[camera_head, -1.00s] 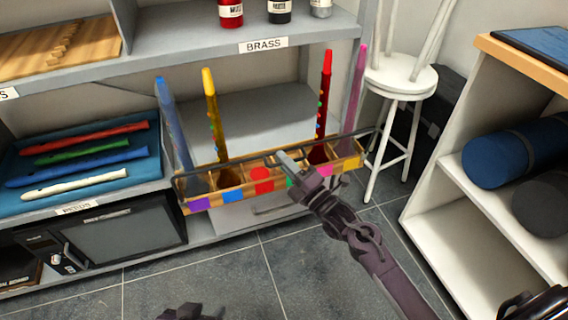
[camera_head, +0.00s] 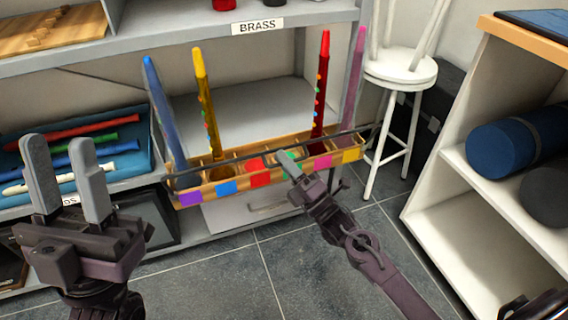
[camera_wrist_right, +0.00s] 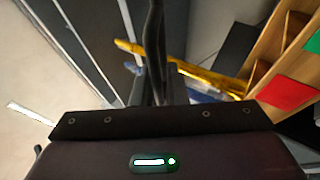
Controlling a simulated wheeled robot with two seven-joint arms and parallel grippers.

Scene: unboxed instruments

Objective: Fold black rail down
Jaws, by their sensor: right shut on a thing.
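The black rail (camera_head: 225,163) is a thin dark bar running lengthwise along the wooden rack (camera_head: 207,188), just above its front edge in the head view. My right gripper (camera_head: 284,157) is shut on the rail near its middle, in front of the rack. The rail also shows as a dark bar between the fingers in the right wrist view (camera_wrist_right: 153,40). The rack has coloured squares on its front and holds upright instruments: blue (camera_head: 163,115), yellow (camera_head: 206,105), red (camera_head: 321,95) and pink (camera_head: 354,85). My left gripper (camera_head: 67,172) is open and empty, fingers up, at the left.
The rack stands at the grey shelf unit (camera_head: 190,42). A blue tray (camera_head: 140,165) with several flutes lies behind my left gripper. A white stool (camera_head: 400,70) stands right of the rack. A white shelf (camera_head: 440,215) with rolled mats is further right. The floor in front is clear.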

